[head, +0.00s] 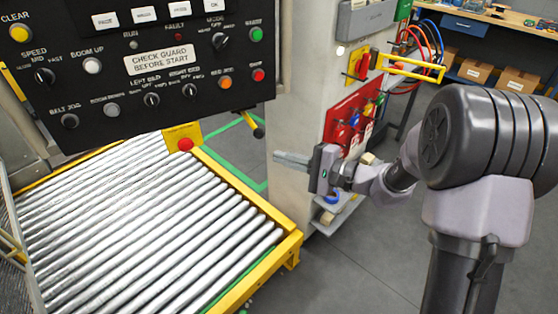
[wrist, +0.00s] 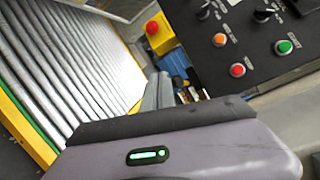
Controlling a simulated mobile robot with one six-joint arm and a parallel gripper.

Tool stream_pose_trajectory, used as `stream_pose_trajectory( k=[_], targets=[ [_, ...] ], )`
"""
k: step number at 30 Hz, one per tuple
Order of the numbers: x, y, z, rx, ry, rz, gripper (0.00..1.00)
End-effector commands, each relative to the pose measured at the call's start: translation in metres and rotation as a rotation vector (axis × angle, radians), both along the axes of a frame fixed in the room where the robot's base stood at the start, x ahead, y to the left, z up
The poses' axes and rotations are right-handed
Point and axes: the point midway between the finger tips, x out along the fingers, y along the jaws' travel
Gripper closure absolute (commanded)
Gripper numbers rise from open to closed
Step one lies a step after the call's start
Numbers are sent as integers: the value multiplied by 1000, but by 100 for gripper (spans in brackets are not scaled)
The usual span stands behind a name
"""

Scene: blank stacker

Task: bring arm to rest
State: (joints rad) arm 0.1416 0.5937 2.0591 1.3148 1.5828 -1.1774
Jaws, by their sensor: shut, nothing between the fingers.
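My gripper (head: 292,159) shows in the head view at the end of my arm, in front of the pale cabinet column and to the right of the roller conveyor (head: 130,225). Its fingers point left, are shut and hold nothing. In the wrist view the gripper fingers (wrist: 158,92) show above the grey gripper body, close together. The black control panel (head: 150,65) hangs above and left of the gripper in the head view. It also shows at the upper right of the wrist view (wrist: 262,35). The gripper appears apart from the panel and the conveyor.
A red emergency button on a yellow box (head: 183,138) sits at the conveyor's far corner. A red lockout board (head: 350,120) and a yellow bar (head: 410,68) are on the column behind my gripper. Cardboard boxes (head: 517,82) stand at the back right. Grey floor (head: 340,265) is clear below.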

Motion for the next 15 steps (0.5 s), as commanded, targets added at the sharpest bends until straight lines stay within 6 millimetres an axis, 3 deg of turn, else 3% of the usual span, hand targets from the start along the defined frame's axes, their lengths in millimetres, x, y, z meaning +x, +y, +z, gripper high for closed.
stream_pose_trajectory(
  k=[12,14,15],
  targets=[
    [-1,0,2,-5,-1,4,100],
    [-14,5,11,-35,2,42,100],
    [-33,11,22,-79,8,89,100]
  ],
)
